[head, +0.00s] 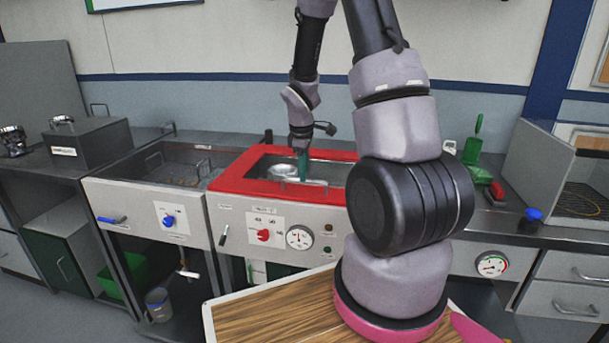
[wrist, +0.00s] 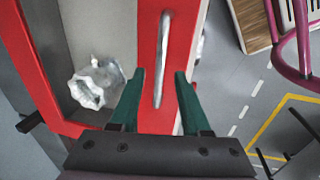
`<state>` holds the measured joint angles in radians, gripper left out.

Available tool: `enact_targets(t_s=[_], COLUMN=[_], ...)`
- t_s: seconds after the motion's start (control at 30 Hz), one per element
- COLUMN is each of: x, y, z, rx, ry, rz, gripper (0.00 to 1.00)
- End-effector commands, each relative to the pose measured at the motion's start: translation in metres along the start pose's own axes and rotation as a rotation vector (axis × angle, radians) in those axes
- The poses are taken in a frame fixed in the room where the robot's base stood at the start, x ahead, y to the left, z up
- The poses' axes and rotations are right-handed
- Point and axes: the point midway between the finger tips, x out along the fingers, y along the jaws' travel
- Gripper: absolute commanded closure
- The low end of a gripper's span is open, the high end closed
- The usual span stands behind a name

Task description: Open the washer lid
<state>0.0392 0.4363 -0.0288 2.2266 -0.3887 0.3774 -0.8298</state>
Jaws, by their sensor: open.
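The washer (head: 262,235) is a grey-fronted tank with a red-framed top (head: 232,180), in the middle of the head view. The lid's red frame also shows in the wrist view (wrist: 157,50); it looks flat on the tank. Whether its centre is clear glass or an opening, I cannot tell. A silver bar handle (wrist: 162,60) runs along the red front strip. My gripper (head: 303,172) is over the front of the red top. In the wrist view its green fingers (wrist: 160,75) are apart, one on each side of the handle's near end. Contact cannot be told.
A shiny metal housing (wrist: 96,84) shows inside the red frame. An open sink (head: 165,165) adjoins the washer on the left, with a grey box (head: 88,145) beyond it. A wooden top (head: 275,313) is in front.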

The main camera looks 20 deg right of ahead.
Motion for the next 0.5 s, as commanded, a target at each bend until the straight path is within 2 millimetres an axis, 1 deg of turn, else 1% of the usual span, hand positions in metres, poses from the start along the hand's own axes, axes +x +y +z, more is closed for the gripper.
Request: enact_targets(t_s=[0.03,0.1,0.2,0.47,0.5], x=[0.007,0.013,0.018,0.020,0.020], y=[-0.001,0.000,0.000,0.000,0.000], z=[0.000,0.000,0.000,0.000,0.000], rx=[-0.001,-0.001,0.000,0.001,0.001], ry=[-0.001,-0.001,0.000,0.001,0.001], rz=[-0.002,-0.001,0.000,0.001,0.001], gripper=[0.53,0.53,0.53,0.53,0.57])
